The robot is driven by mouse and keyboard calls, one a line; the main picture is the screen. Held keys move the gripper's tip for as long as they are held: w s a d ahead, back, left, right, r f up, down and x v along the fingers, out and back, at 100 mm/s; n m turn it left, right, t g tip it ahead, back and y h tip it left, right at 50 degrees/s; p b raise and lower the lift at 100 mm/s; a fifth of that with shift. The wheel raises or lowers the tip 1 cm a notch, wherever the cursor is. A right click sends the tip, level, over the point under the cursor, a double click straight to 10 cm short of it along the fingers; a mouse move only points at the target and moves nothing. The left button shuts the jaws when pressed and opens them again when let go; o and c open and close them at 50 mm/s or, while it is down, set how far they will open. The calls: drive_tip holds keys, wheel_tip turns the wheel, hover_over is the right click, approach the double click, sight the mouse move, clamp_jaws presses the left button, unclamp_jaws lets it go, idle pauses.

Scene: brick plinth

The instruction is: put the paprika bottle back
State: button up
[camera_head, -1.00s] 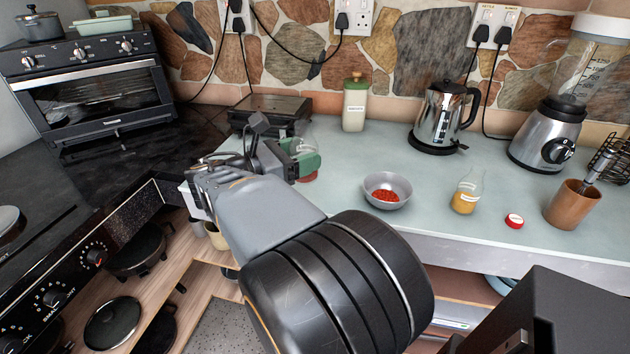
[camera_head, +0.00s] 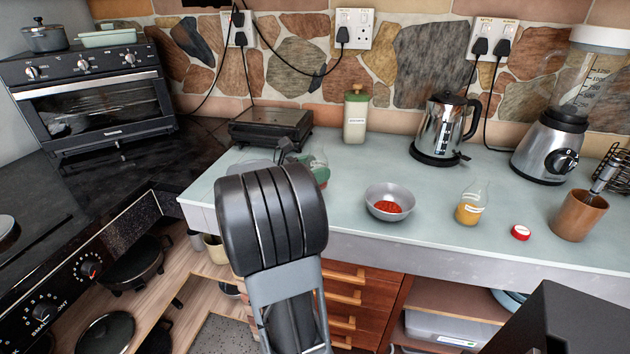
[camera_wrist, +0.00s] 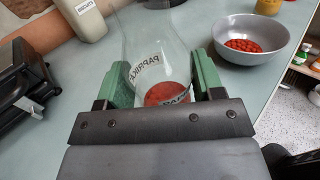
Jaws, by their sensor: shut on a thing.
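My gripper (camera_wrist: 160,78) is shut on the paprika bottle (camera_wrist: 150,45), with its green fingers on either side. The bottle is clear glass, labelled PAPRIKA, with red powder at its bottom. In the head view the bottle (camera_head: 319,160) shows only partly behind my arm, at the left part of the counter; I cannot tell whether its base touches the counter. A grey bowl (camera_head: 372,206) of red powder stands to its right, also in the wrist view (camera_wrist: 247,54). A red lid (camera_head: 520,232) lies farther right.
On the pale counter (camera_head: 430,232) are a bottle of yellow powder (camera_head: 469,208), a brown cup (camera_head: 578,216), a kettle (camera_head: 436,130), a blender (camera_head: 549,146) and a green-lidded container (camera_head: 355,118). A black grill (camera_head: 270,127) stands behind the bottle. The counter between bowl and kettle is clear.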

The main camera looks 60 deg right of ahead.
drive_tip(key=shift+w+d+f+b, duration=0.1)
drive_tip(key=shift+d+f+b, duration=0.1)
drive_tip(key=shift+f, duration=0.75)
drive_tip(key=shift+d+f+b, duration=0.1)
drive_tip(key=shift+f+b, duration=0.05)
drive_tip(key=shift+f, duration=0.75)
drive_tip(key=shift+f, duration=0.1)
drive_tip(key=shift+f, duration=0.15)
drive_tip(key=o, duration=1)
